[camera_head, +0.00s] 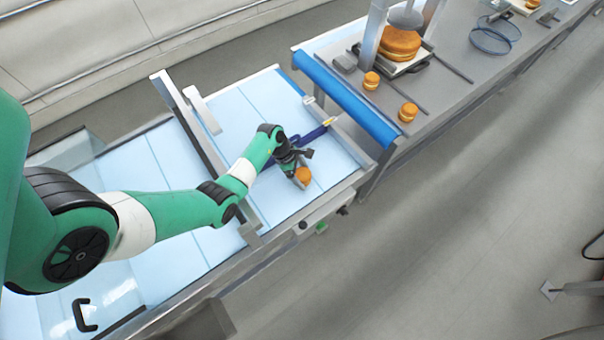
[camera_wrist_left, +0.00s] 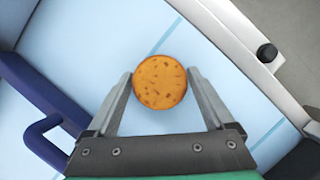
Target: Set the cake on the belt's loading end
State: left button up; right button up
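The cake, a small round golden-brown one (camera_head: 303,175), is at the fingertips of my left gripper (camera_head: 297,174), over the pale blue belt (camera_head: 235,112). In the left wrist view the cake (camera_wrist_left: 160,82) sits between the two grey fingers of the gripper (camera_wrist_left: 160,75). Both fingertips meet its sides, so the gripper looks shut on it. I cannot tell whether its underside touches the belt. My right gripper is not in view.
A blue roller (camera_head: 345,97) edges the belt beside a grey table. A dark blue bar (camera_head: 312,134) lies beside the gripper. A grey rail (camera_head: 190,125) crosses the belt.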

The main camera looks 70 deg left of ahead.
pick_arm(q)
jog(key=shift+o, duration=0.6)
jog(key=shift+r, duration=0.25)
jog(key=p+v, duration=0.3)
jog(key=v, duration=0.9)
jog(key=shift+p, duration=0.35)
